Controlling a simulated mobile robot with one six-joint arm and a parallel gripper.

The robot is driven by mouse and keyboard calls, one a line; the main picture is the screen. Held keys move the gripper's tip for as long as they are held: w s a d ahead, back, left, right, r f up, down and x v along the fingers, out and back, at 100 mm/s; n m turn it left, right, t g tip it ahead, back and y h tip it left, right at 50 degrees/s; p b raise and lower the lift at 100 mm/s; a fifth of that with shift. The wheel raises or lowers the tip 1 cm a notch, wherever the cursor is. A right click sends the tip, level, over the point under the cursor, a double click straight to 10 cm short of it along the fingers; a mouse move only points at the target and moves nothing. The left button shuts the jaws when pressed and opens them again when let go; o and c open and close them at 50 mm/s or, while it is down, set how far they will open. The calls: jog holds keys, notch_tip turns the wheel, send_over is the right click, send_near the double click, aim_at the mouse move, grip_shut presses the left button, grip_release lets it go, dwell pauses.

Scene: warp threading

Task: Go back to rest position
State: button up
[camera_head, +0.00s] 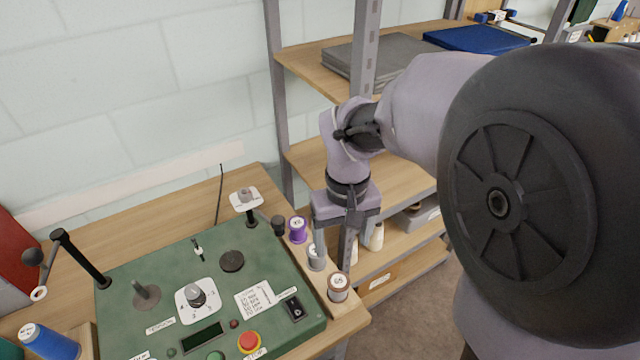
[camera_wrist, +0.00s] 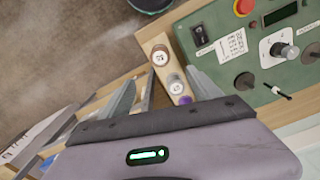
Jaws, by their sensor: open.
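My gripper (camera_head: 334,245) hangs point down at the right edge of the workbench, above a small wooden spool rack (camera_head: 345,310). Its two fingers are apart, with nothing seen held between them. The rack carries a brown spool (camera_head: 338,288), a grey spool (camera_head: 316,257) and a purple spool (camera_head: 298,230). The grey spool is very near the left finger in the head view; I cannot tell if they touch. In the wrist view the brown spool (camera_wrist: 160,56) and grey spool (camera_wrist: 176,86) show beyond the fingers (camera_wrist: 158,98), and the purple spool (camera_wrist: 185,99) is partly hidden.
A green machine panel (camera_head: 210,270) with knobs, a red button (camera_head: 249,342) and upright posts fills the bench left of my gripper. A shelf unit (camera_head: 305,60) stands close behind and right of my arm.

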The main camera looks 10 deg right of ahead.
jog(key=s+a+r+m+t+y+b, duration=0.1)
jog(key=s+a+m+t+b, duration=0.1)
jog(key=s, duration=0.4)
jog(key=s+a+r+m+t+y+b, duration=0.1)
jog(key=s+r+m+t+b, duration=0.1)
jog(key=s, duration=0.4)
jog(key=m+t+b, duration=0.1)
jog(key=b, duration=0.1)
jog(key=shift+s+a+r+t+b, duration=0.15)
jog(key=shift+s+a+t+b, duration=0.15)
jog(key=shift+s+a+t, duration=0.1)
